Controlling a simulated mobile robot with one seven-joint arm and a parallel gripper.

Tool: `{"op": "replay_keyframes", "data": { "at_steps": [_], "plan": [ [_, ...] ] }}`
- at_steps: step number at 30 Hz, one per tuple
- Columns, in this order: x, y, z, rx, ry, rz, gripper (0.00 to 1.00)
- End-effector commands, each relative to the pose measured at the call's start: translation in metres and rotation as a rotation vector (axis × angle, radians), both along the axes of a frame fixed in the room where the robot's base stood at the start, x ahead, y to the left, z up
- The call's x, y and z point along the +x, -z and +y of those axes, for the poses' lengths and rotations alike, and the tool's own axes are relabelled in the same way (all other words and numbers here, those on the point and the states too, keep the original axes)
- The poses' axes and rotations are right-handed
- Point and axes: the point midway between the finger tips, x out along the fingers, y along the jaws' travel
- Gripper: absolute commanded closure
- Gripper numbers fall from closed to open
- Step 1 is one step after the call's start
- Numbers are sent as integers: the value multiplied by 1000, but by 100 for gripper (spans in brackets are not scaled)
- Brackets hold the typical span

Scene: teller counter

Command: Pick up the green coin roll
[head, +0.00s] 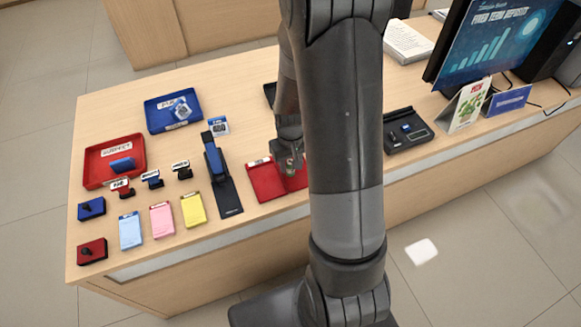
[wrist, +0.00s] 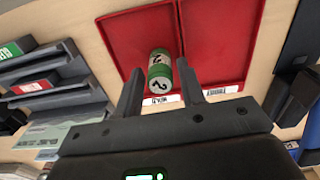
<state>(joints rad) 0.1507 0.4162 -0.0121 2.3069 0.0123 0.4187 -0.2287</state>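The green coin roll (wrist: 160,68) has a green and pale wrapper with dark figures on it. In the wrist view it lies at the near edge of a red tray (wrist: 135,32), near the divide with a second red tray (wrist: 225,38). My gripper (wrist: 160,66) is open, with one finger on each side of the roll and a visible gap on both sides. In the head view my gripper (head: 290,165) is low over a red tray (head: 264,184). My arm hides much of that area, and the roll is not clear there.
A black stapler-like device (head: 219,172) stands left of the tray. Farther left are a blue tray (head: 160,122), a red tray (head: 100,168), stamps and coloured pads. A dark organizer (head: 405,128), a monitor (head: 490,45) and card stands are at the right.

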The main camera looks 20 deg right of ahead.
Motion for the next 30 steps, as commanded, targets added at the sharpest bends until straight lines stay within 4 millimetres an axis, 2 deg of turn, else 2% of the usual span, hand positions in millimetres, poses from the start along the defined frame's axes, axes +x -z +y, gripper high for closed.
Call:
{"op": "replay_keyframes", "data": {
  "at_steps": [2, 13, 23, 30],
  "plan": [
    [0, 0, 0, 0, 0, 0, 71],
    [0, 0, 0, 0, 0, 0, 100],
    [0, -2, 0, 0, 0, -1, 100],
    [1, -19, 0, -1, 0, -4, 100]
  ]
}}
